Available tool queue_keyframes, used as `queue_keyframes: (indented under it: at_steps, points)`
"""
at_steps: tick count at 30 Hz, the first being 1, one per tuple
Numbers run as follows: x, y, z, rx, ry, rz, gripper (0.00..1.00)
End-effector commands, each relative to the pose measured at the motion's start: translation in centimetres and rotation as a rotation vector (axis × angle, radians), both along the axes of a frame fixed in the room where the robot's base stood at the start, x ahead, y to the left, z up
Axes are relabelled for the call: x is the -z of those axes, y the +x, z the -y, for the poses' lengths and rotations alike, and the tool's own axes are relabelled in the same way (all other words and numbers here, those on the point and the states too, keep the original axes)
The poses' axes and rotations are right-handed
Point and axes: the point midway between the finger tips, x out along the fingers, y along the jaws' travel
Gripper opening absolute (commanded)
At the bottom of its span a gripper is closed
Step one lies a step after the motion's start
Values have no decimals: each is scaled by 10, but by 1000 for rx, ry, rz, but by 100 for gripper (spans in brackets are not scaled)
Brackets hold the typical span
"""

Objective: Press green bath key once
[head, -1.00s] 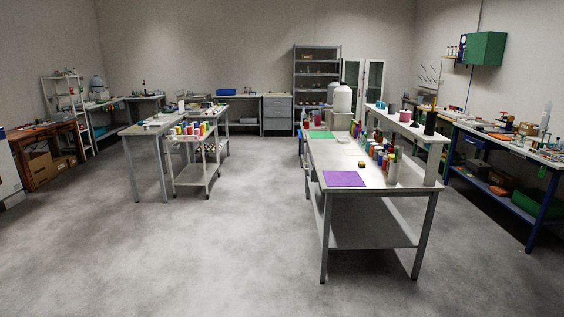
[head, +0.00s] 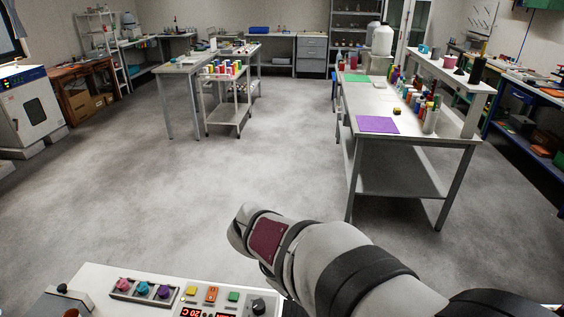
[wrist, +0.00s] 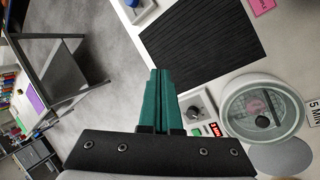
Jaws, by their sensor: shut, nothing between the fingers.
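A green key (head: 234,296) sits on a pale control panel at the bottom of the head view, right of an orange key (head: 211,294) and a yellow key (head: 192,291). A black knob (head: 258,306) is to its right, and red displays are below. In the wrist view my gripper (wrist: 159,72) has its two teal fingers together, empty, over the bench edge. Right of the fingers are a dark knob (wrist: 195,112) and a small green patch (wrist: 197,131), partly hidden by the gripper. I cannot tell whether that patch is the same key.
A round clear-lidded vessel (wrist: 290,104) and a black ribbed mat (wrist: 200,40) lie by the fingers. A holder with pink, blue and purple pieces (head: 143,290) is left of the keys. A white oven (head: 30,110) stands at far left. Open floor lies beyond the bench.

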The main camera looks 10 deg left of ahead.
Motion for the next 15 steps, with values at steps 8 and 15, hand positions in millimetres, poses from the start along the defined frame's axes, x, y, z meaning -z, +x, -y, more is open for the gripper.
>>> queue_keyframes:
  at_steps: [8, 15]
  points:
    - [39, 66, -113, -589, -256, 29, 0]
    - [67, 81, -188, -908, -403, 56, 0]
